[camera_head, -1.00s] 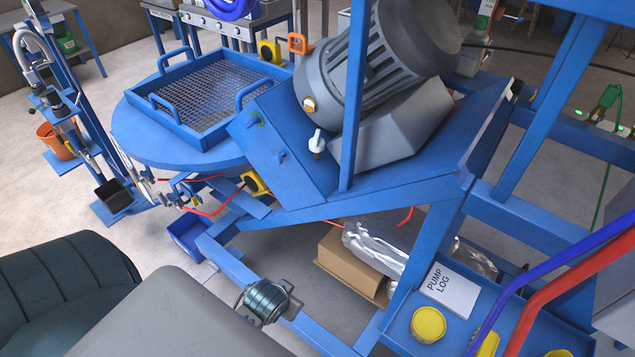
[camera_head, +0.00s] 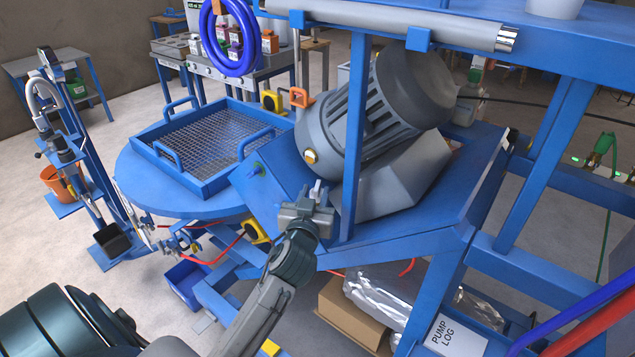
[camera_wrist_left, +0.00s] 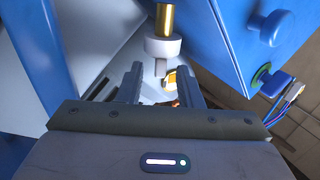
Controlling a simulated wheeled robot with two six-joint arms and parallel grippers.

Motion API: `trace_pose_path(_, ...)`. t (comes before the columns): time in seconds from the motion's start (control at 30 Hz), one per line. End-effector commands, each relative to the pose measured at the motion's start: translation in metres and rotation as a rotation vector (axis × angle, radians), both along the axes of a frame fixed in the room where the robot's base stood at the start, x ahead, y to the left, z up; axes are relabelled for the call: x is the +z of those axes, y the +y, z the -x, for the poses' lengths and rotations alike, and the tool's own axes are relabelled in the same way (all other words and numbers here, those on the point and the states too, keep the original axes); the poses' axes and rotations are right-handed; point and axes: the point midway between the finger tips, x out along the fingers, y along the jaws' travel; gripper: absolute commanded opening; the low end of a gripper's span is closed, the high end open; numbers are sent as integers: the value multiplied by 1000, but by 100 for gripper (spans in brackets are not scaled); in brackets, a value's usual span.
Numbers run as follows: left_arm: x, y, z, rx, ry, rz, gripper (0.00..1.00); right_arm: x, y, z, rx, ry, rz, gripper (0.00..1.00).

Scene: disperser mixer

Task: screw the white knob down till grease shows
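The white knob (camera_wrist_left: 163,49) sits on a brass stem in the left wrist view, with a short white tab reaching toward my left gripper. In the head view only a small part of the knob (camera_head: 317,187) shows past my gripper, on the blue frame beside the grey motor. My left gripper (camera_wrist_left: 160,76) is open. Its fingertips lie on either side of the knob's tab, with gaps visible; the wide part is just beyond the tips. In the head view my left gripper (camera_head: 315,199) partly covers the knob. I cannot make out grease. My right gripper is not in view.
The grey motor (camera_head: 385,110) and a blue upright post (camera_head: 354,145) stand close right of the knob. A blue panel with a round blue button (camera_wrist_left: 274,26) is beside it. A mesh tray (camera_head: 205,145) sits on the round blue table (camera_head: 150,185) at left.

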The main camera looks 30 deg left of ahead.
Motion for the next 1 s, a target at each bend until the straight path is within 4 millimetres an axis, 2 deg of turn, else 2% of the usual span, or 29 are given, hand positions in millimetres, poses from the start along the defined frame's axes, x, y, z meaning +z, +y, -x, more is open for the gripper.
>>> trace_pose_path(0.1,2,7,-18,0,-1,-1,33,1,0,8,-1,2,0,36)
trace_pose_path(0.23,1,12,-29,0,0,-1,33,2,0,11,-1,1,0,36)
trace_pose_path(0.6,-1,14,-34,0,2,1,33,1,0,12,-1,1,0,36)
trace_pose_path(0.77,-1,14,-34,0,2,1,1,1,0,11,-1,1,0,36)
trace_pose_path(1.0,0,14,-33,-6,2,0,0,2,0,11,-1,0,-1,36)
